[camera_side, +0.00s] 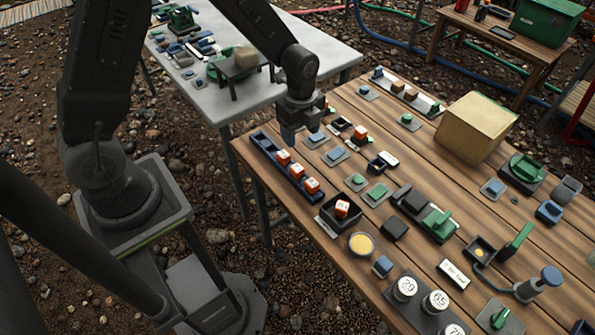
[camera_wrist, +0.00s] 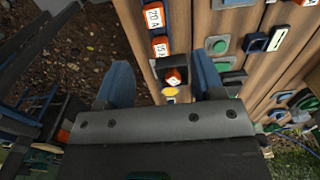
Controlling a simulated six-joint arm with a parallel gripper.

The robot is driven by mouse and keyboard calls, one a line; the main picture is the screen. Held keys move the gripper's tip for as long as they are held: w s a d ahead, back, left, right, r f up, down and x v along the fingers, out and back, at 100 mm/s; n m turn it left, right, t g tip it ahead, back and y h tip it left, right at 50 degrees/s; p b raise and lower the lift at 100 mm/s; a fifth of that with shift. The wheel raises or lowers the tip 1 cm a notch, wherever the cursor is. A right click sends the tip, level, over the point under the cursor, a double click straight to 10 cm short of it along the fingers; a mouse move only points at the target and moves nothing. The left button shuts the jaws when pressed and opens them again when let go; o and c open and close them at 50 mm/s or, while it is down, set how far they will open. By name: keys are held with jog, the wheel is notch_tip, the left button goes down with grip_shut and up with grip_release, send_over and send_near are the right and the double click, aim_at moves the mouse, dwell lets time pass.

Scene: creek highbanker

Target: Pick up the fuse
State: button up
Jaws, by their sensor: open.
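Several orange fuses with white labels are in view. Three stand in a row in a long dark blue tray (camera_side: 262,141): a far fuse (camera_side: 283,157), a middle fuse (camera_side: 297,171) and a near fuse (camera_side: 312,186). Another fuse (camera_side: 342,208) sits in a square black box (camera_side: 327,214), and one more (camera_side: 360,133) is further back. In the wrist view a "20 A" fuse (camera_wrist: 153,17) and a "15 A" fuse (camera_wrist: 160,46) show between my fingers. My gripper (camera_side: 301,132) is open and empty, above the table's left part near the tray. Its blue fingers (camera_wrist: 160,66) are wide apart.
The wooden table (camera_side: 283,210) holds many small parts close together. A cardboard box (camera_side: 476,127) stands at the back right. A yellow disc (camera_side: 361,244) lies beside the black box. A grey table (camera_side: 215,105) with a small black stand (camera_side: 240,72) is behind.

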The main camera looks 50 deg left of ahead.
aim_at(298, 167)
notch_tip(298, 167, down, 8)
jog(key=shift+s+r, duration=0.1)
jog(key=shift+s+f, duration=0.2)
jog(key=shift+f, duration=1.15)
jog(key=shift+s+f, duration=0.15)
jog(key=shift+f, duration=1.15)
jog(key=c, duration=1)
jog(key=shift+r, duration=0.1)
jog(key=shift+r, duration=0.6)
notch_tip(298, 167, up, 3)
jog(key=shift+f, duration=0.2)
jog(key=s+a+r, duration=0.4)
jog(key=a+r, duration=0.3)
jog(key=a, duration=0.3)
jog(key=shift+s+a, duration=0.3)
jog(key=shift+s, duration=0.1)
